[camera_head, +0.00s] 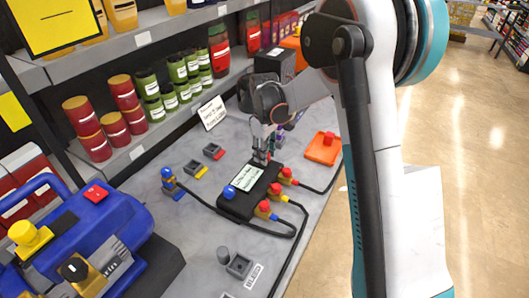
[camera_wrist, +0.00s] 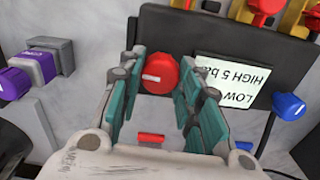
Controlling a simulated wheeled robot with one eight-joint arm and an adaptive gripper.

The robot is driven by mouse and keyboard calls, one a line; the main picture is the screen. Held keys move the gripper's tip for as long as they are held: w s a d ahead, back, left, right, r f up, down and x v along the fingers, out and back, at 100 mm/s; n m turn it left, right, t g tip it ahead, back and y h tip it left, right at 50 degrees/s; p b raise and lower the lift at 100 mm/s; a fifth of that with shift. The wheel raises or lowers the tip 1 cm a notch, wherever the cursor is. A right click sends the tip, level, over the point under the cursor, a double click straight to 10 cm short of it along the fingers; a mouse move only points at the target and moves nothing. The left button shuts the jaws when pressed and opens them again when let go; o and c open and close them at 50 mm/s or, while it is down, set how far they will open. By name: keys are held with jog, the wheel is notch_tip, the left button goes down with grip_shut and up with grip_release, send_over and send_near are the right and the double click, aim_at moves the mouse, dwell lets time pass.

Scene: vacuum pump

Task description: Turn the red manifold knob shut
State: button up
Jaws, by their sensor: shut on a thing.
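The black manifold block (camera_head: 234,206) lies on the grey bench in the head view, with a blue knob (camera_head: 229,192) at its near end. In the wrist view, the round red manifold knob (camera_wrist: 160,73) with a pale mark sits between the fingertips of my gripper (camera_wrist: 161,66). The gripper is shut on it, one finger on either side. In the head view my gripper (camera_head: 262,152) points down at the manifold's far end, and its fingers hide the red knob. A white label (camera_wrist: 232,78) lies beside the knob on the block.
Red-capped brass fittings (camera_head: 275,188) and black hoses line the manifold's right side. A blue pump (camera_head: 110,225) stands at lower left. An orange tray (camera_head: 323,148) lies to the right. Purple parts (camera_wrist: 42,66) lie near the gripper. Shelves of cans run behind the bench.

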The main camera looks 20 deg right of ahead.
jog(key=m, duration=0.3)
jog(key=shift+m, duration=0.4)
jog(key=m, duration=0.4)
jog(key=shift+m+p, duration=0.3)
jog(key=shift+p, duration=0.1)
jog(key=m, duration=0.4)
jog(key=shift+m, duration=2.4)
jog(key=o, duration=1.1)
jog(key=shift+r, duration=0.1)
notch_tip(320, 180, up, 12)
jog(key=shift+f, duration=0.1)
